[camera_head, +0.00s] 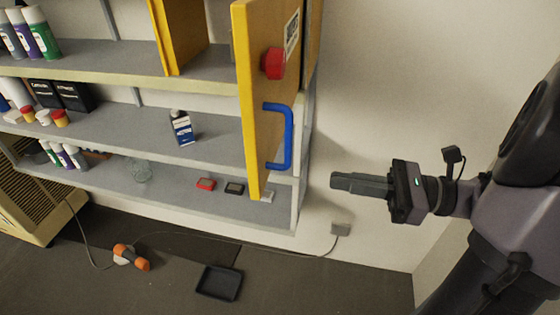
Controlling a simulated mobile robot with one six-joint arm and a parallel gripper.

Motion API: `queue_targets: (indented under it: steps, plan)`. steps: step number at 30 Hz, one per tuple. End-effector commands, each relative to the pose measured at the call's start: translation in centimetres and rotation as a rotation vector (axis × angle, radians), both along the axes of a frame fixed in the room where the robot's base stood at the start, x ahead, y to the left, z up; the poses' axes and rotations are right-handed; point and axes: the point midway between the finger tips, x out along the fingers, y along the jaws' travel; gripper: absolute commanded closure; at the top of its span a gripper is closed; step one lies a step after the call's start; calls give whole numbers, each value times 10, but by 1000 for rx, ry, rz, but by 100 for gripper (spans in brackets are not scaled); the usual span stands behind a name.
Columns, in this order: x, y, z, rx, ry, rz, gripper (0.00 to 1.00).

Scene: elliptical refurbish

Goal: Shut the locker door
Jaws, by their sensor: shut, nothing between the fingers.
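The yellow locker door (262,110) stands open, swung out from the grey shelving at its right side. The arm comes in from the right edge. How far the gripper is from the door in depth is hard to tell.
Grey shelves (110,190) hold bottles, dark boxes and a blue-white carton (182,127). On the dark floor lie a black tray (219,283) and an orange-and-white object (131,257) with a cable. A yellowish ribbed unit (35,200) stands at left. A wall is behind my gripper.

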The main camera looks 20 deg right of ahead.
Motion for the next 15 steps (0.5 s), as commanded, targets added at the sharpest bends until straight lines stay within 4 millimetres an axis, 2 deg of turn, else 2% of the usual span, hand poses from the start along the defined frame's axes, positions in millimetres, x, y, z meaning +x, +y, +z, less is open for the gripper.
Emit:
queue_targets:
  steps: [9, 15]
  plan:
    - [38, 58, 1, -1, 2, 6, 100]
    - [55, 82, 1, -2, 3, 5, 100]
